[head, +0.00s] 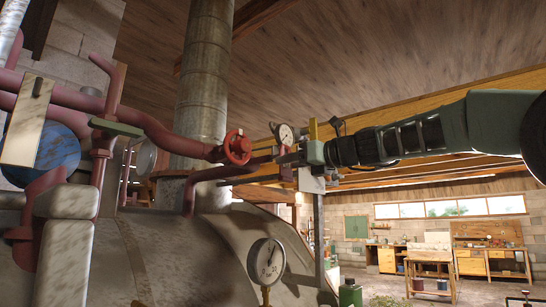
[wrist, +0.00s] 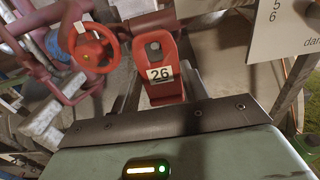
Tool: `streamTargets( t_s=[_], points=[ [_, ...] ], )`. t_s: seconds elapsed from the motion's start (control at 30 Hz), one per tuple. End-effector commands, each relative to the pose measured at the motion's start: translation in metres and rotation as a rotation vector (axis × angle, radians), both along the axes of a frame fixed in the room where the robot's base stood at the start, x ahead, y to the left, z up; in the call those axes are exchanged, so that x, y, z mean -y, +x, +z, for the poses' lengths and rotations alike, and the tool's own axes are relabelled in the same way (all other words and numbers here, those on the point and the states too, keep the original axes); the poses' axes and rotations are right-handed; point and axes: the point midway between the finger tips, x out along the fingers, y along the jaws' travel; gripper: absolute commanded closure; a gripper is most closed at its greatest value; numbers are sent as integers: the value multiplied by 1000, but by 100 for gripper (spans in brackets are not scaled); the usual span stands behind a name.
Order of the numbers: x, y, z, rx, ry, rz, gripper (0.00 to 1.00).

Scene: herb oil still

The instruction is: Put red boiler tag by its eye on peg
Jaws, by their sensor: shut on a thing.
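The red boiler tag (wrist: 161,88) is upright in the middle of the wrist view. It has a white label reading 26 and an eye near its top end. My gripper (wrist: 160,99) is shut on the tag's lower part, with the eye end sticking out beyond the jaws. In the head view my gripper (head: 289,158) reaches in from the right beside the boiler pipework. The tag is too small or hidden to make out there.
A red handwheel (head: 237,148) stands left of my gripper and also shows in the wrist view (wrist: 94,48). A small gauge (head: 285,134) is close above. A white card (wrist: 290,30) is at the right. A larger gauge (head: 266,262) is lower down.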

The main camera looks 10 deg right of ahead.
Motion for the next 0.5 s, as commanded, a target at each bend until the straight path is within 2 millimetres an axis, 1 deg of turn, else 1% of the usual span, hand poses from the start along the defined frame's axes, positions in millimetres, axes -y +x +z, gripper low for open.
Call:
streamTargets(
  t_s=[0.5],
  points=[
    [-6, 8, 0, 0, 0, 1, 75]
  ],
)
